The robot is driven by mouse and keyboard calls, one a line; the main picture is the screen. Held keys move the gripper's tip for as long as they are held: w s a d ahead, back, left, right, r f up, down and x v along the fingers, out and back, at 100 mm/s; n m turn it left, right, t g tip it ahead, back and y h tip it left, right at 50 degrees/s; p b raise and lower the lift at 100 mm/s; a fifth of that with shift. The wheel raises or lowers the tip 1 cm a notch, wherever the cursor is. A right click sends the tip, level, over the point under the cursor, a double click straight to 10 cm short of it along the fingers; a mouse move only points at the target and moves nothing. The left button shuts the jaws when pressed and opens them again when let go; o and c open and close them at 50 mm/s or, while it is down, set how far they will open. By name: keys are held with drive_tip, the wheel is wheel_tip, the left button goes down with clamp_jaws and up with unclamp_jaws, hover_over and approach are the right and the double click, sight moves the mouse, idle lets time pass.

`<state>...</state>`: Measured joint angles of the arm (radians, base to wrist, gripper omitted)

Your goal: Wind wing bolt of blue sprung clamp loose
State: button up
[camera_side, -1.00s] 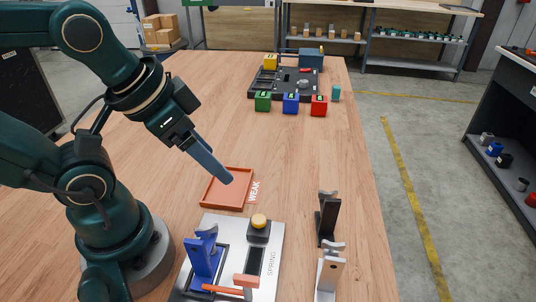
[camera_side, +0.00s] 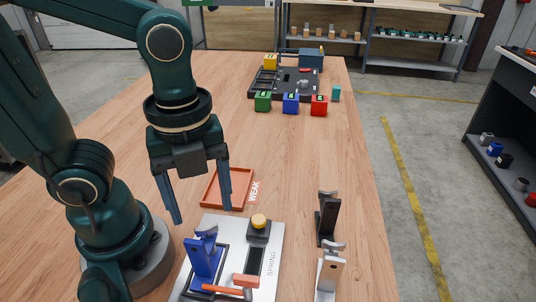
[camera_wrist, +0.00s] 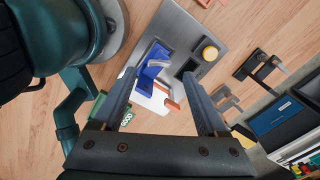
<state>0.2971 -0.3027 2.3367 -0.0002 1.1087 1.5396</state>
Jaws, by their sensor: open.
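The blue sprung clamp (camera_side: 203,256) stands upright on the silver plate (camera_side: 262,236) marked SPRING, with a grey wing bolt (camera_side: 205,232) at its top. In the wrist view the blue clamp (camera_wrist: 152,66) shows between the fingers, farther off than the tips. My gripper (camera_side: 200,216) is open and empty, pointing down, above and behind the clamp, apart from it. In the wrist view my gripper (camera_wrist: 166,72) has its fingers spread wide. An orange-red handle (camera_side: 222,290) and block (camera_side: 246,281) lie beside the clamp's foot.
A yellow knob on a black block (camera_side: 259,222) sits at the plate's back. An orange tray (camera_side: 238,178) marked WEAK lies behind. Coloured cubes (camera_side: 291,104) stand farther back. Mid-table is clear.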

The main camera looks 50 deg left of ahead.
sight(206, 226)
drive_tip(key=shift+f, duration=1.95)
clamp_jaws()
